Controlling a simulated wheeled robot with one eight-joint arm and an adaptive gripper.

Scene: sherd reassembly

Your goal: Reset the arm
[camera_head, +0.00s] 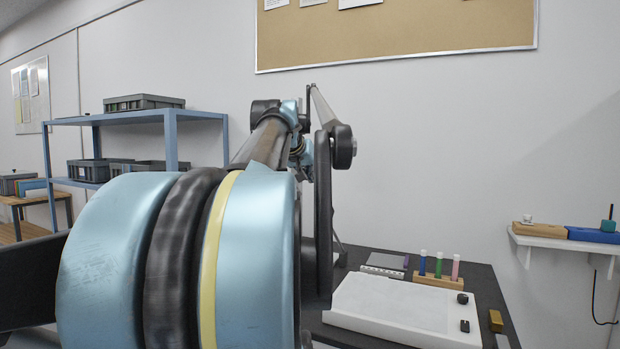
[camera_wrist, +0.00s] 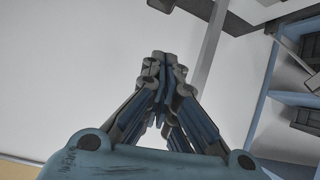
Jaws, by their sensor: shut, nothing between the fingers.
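My gripper (camera_wrist: 162,70) shows in the wrist view with its fingers drawn together and nothing between them. Behind it are the pale wall and part of a blue shelf, seen tilted. In the head view my arm fills the left and middle of the picture, reaching up and away in front of the wall. The fingertips cannot be made out there.
A dark table (camera_head: 497,289) at the lower right bears a white tray (camera_head: 385,329), a wooden rack (camera_head: 438,281) with colored tubes and small dark pieces (camera_head: 462,298). A blue shelf (camera_head: 171,143) with grey bins stands at left. A small wall shelf (camera_head: 565,243) is at right.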

